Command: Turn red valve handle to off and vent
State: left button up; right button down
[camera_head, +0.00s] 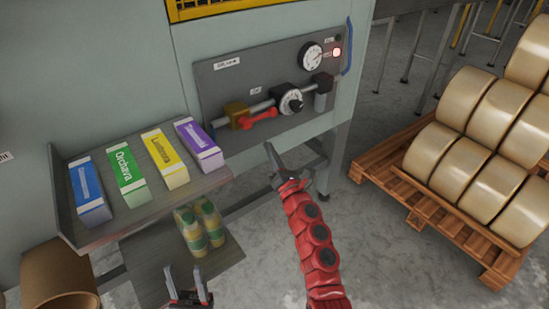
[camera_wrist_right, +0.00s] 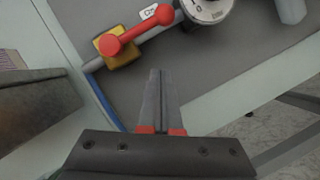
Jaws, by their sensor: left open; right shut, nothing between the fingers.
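The red valve handle (camera_head: 260,119) sits on a yellow valve body (camera_head: 236,112) at the lower left of the grey panel. In the right wrist view the handle (camera_wrist_right: 138,31) lies roughly along the pipe, its free end to the upper right beside a small label. My right gripper (camera_head: 284,165) is shut and empty, below and to the right of the handle in the head view. In the wrist view its fingers (camera_wrist_right: 162,100) point up toward the panel, apart from the handle. My left gripper (camera_head: 187,288) is open and empty at the bottom of the head view.
A gauge (camera_head: 313,55), a lit red lamp (camera_head: 337,52) and a round dial (camera_head: 291,101) are on the panel. A metal shelf (camera_head: 70,212) with several cartons juts out left of the valve. Bottles (camera_head: 200,226) stand below. A pallet (camera_head: 425,209) of rolls stands right.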

aim_at(261, 117)
jog(key=w+r+p, duration=0.1)
jog(key=w+r, duration=0.3)
jog(key=w, duration=0.1)
jog(key=shift+w+r, duration=0.15)
jog(key=shift+r, duration=0.1)
dwell(0.3)
jog(key=shift+d+r+n+b, duration=0.1)
jog(key=shift+r+n+b, duration=0.1)
jog(key=shift+n+b, duration=0.3)
